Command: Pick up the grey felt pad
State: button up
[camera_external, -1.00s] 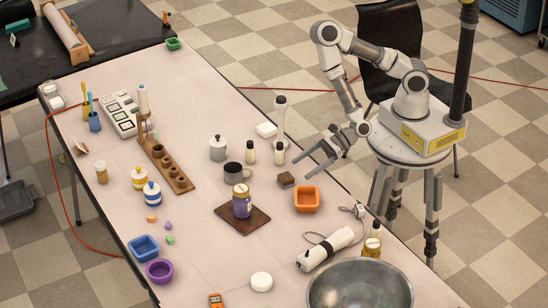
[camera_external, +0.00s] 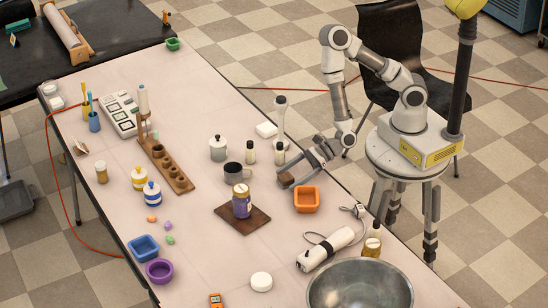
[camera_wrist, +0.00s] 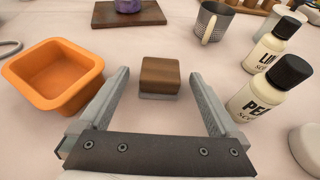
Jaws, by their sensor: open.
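The grey felt pad (camera_wrist: 158,96) shows in the wrist view as a thin light-grey layer under a brown wooden block (camera_wrist: 160,73). I cannot tell whether the two are joined. In the external view the brown block (camera_external: 284,177) is on the table, partly hidden by my gripper, and the pad cannot be made out. My gripper (camera_wrist: 157,75) is open and low over the table. In the wrist view its fingertips lie either side of the block, with a gap on both sides.
An orange square bowl (camera_wrist: 55,75) stands close left of my gripper in the wrist view. Two cream bottles with black caps (camera_wrist: 270,50) (camera_wrist: 265,92) stand close on the right. A grey mug (camera_wrist: 213,22) and a dark board (camera_wrist: 135,16) are beyond the block.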

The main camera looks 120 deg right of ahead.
jog(key=shift+c, duration=0.3)
jog(key=c, duration=1.4)
